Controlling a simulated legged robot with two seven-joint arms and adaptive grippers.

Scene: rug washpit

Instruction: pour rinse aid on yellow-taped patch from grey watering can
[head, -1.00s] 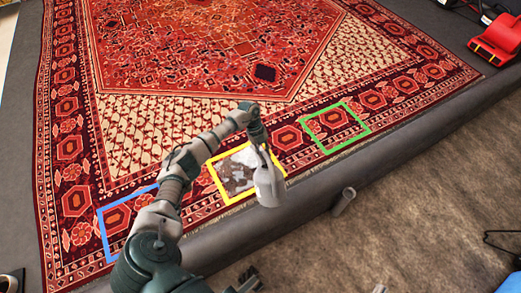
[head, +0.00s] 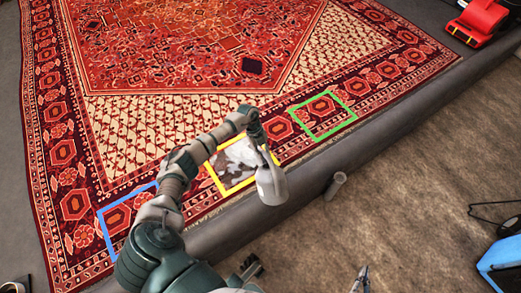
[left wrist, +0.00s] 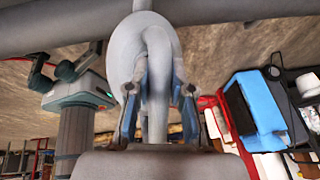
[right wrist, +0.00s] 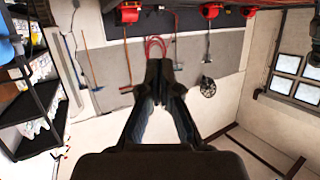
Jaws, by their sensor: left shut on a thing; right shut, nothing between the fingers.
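The yellow-taped patch (head: 228,182) lies on the rug's front border; whitish and brown blotches show inside the tape. The grey watering can (head: 272,187) hangs at the patch's front right edge in the head view, above the pit's dark rim. My left gripper (head: 263,142) is shut on its handle. In the left wrist view, the fingers (left wrist: 158,105) close around the pale grey handle (left wrist: 155,70). The can's spout and outlet cannot be made out. My right gripper (right wrist: 165,85) is shut and empty, away from the rug; its tip shows at the head view's bottom edge (head: 362,280).
A blue-taped square (head: 103,228) lies left of the yellow one, a green-taped square (head: 346,103) right. A grey stub (head: 335,185) sticks out by the dark rim (head: 310,180). A blue object (head: 500,265) and a red machine (head: 480,20) stand at the right. Brown floor between is clear.

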